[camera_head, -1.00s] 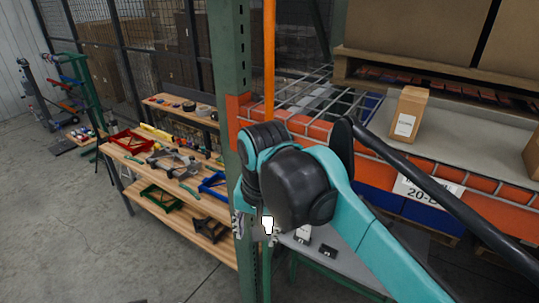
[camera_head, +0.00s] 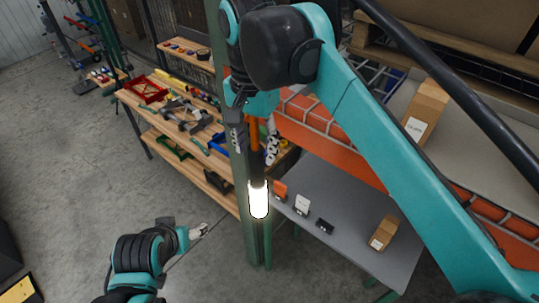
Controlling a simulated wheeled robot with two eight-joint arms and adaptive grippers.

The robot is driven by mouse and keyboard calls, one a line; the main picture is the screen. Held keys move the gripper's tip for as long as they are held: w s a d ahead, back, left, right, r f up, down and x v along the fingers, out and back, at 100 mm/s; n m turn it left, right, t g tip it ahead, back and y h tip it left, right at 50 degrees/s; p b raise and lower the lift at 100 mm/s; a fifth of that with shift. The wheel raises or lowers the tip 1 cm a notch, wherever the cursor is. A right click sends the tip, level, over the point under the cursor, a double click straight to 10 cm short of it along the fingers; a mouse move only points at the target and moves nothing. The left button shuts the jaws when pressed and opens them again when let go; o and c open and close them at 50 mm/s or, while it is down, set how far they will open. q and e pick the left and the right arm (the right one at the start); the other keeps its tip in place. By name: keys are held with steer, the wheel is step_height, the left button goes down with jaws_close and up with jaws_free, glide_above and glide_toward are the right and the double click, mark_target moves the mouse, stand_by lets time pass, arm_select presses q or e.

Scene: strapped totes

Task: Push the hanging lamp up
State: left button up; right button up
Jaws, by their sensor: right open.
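The hanging lamp (camera_head: 258,200) is a glowing white tube with a dark upper part, below an orange cord or rod, in the middle of the head view. My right gripper (camera_head: 255,142) points down from above, with one finger on each side of the lamp's upper part. It is open; I cannot tell whether the fingers touch the lamp. My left gripper (camera_head: 199,231) is low at the left, away from the lamp; I cannot tell its opening.
A green post (camera_head: 219,60) stands right beside the lamp. A grey table (camera_head: 350,215) with small boxes is at the right, below an orange-beamed rack (camera_head: 330,140). A wooden workbench (camera_head: 140,102) with tools is at the left.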

mark_target(256, 171)
steer(key=shift+f, duration=3.9)
steer(key=shift+r, duration=0.1)
jaws_close()
